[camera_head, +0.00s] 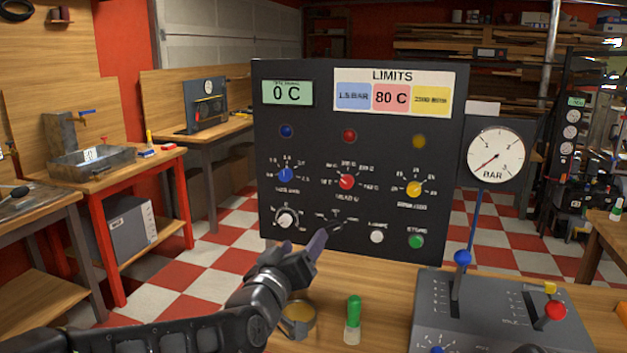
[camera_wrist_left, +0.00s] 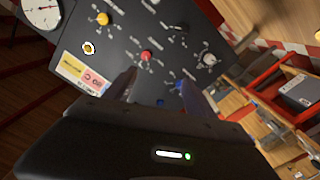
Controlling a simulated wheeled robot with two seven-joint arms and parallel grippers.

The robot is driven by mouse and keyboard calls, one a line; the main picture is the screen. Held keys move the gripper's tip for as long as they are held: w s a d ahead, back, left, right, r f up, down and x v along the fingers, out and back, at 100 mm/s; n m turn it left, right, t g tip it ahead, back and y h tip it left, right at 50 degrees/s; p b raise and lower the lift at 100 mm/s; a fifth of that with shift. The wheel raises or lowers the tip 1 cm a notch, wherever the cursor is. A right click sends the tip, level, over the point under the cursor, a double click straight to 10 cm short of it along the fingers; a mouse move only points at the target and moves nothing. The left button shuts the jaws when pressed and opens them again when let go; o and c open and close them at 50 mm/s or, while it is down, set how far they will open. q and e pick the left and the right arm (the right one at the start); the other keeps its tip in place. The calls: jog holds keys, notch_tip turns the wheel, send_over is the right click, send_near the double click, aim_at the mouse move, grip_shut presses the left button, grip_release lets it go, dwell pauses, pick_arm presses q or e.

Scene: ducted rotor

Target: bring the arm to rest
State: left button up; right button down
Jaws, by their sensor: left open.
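My left arm comes in from the lower left of the head view. Its gripper (camera_head: 325,233) is open, with nothing seen between the fingers, in front of the lower part of a black control panel (camera_head: 325,108). The fingers overlap the panel's lower switch area in the picture; I cannot tell whether they touch it. In the left wrist view the fingers (camera_wrist_left: 160,88) stand apart, with the tilted panel (camera_wrist_left: 125,35) behind them. The panel bears blue, red and yellow knobs, a white knob and a display reading 0 C. My right gripper is not in view.
A brass-coloured ring or cup (camera_head: 298,322) and a green-capped bottle (camera_head: 353,322) stand on the wooden bench near my forearm. A grey lever box (camera_head: 490,318) and a pressure gauge (camera_head: 497,155) are at the right. A sink (camera_head: 92,165) is at the far left.

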pick_arm(q)
jog(key=s+f+m+g+y+b, duration=0.15)
jog(key=s+f+g, duration=0.3)
jog(key=f, duration=1.45)
jog(key=s+f+m+g+h+b, duration=0.15)
jog(key=s+f+g, duration=0.35)
jog(key=f, duration=1.5)
jog(key=s+a+f+n+g+y+b, duration=0.1)
jog(key=s+a+f+g+b, duration=0.25)
jog(key=s+f, duration=1)
jog(key=s+a+f+n+g+y+b, duration=0.1)
jog(key=s+a+f+n+g+b, duration=0.2)
jog(key=s+f, duration=1)
pick_arm(e)
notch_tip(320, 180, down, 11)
jog(key=b, duration=0.1)
pick_arm(q)
notch_tip(320, 180, up, 15)
jog(key=w+d+m+p, duration=0.1)
jog(key=p, duration=1.5)
jog(key=shift+d, duration=0.4)
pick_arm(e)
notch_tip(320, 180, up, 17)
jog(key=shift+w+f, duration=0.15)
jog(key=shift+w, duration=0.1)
pick_arm(q)
jog(key=shift+c, duration=0.5)
